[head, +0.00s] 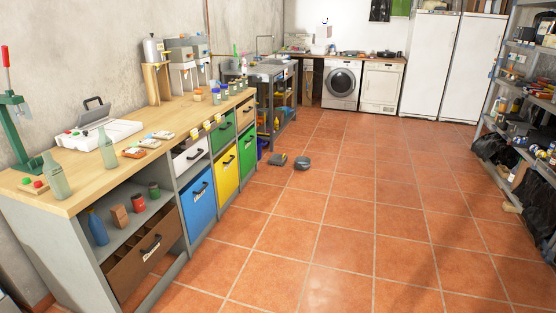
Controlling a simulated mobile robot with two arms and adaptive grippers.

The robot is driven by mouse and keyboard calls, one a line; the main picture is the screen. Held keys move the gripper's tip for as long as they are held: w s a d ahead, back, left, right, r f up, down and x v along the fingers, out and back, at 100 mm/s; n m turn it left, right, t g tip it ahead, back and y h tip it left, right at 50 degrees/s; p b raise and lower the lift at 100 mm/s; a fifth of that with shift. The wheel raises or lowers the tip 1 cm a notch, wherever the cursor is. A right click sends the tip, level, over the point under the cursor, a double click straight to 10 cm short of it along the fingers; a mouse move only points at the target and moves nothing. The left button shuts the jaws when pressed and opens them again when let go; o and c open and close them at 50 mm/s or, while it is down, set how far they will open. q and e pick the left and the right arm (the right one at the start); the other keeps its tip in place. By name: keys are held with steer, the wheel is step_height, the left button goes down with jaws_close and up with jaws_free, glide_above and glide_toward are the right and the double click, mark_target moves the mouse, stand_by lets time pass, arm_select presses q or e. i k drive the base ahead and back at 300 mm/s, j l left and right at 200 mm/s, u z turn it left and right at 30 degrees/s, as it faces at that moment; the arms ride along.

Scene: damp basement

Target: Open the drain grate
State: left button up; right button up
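No drain grate can be made out for certain in the head view. A small dark, squarish thing (278,160) lies on the tiled floor just past the far end of the workbench. A dark grey round thing (302,163) sits on the floor close to its right. Both are too small to tell whether either belongs to a drain. Neither of my grippers is in view.
A long workbench (150,137) with drawers and bottles runs along the left wall. A washing machine (341,85) and white cabinets (428,65) stand at the back. Loaded shelves (487,122) line the right. The tiled floor (370,200) between is clear.

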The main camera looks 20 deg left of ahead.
mark_target(278, 158)
steer(key=i+u, duration=0.25)
steer(key=i, duration=4.95)
steer(key=i+u, duration=0.1)
steer(key=i, duration=1)
steer(key=i+l+u, duration=0.1)
steer(key=i, duration=1)
steer(key=i+l+u, duration=0.15)
steer(key=i+j, duration=0.05)
steer(key=i, duration=0.05)
